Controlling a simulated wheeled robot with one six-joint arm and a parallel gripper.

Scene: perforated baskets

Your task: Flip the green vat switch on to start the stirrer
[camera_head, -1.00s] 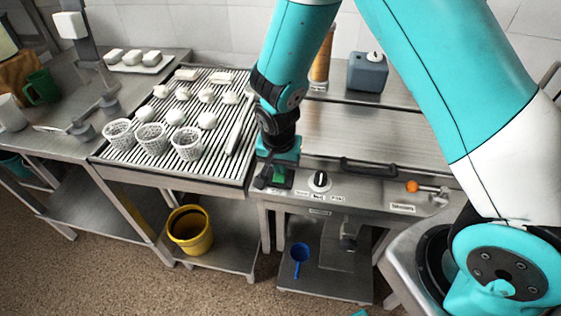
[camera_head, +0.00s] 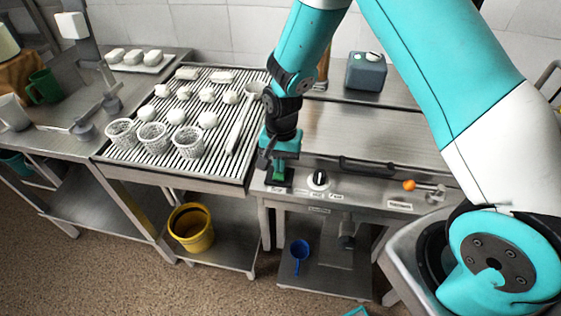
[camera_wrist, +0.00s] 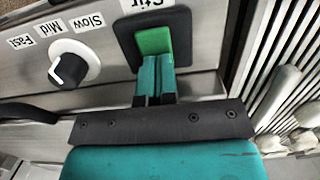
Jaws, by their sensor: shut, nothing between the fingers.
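The green vat switch (camera_wrist: 153,41) sits in a black frame below a "Stir" label in the wrist view. In the head view the switch (camera_head: 279,176) shows at the vat's front panel, just under my gripper. My gripper (camera_wrist: 157,62) is shut and empty, its teal fingertips at the edge of the green rocker. They overlap its lower edge in the wrist view; I cannot tell whether they touch it. The black and white speed knob (camera_wrist: 70,68), marked Slow, Mid and Fast, is left of the switch there. The knob (camera_head: 319,179) stands right of it in the head view.
A slatted drain table (camera_head: 215,170) with perforated baskets (camera_head: 188,146) and white cheeses lies left of the panel. A black handle bar (camera_head: 367,166) and an orange-knobbed valve (camera_head: 409,185) are to the right. A yellow bucket (camera_head: 191,232) stands on the lower shelf.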

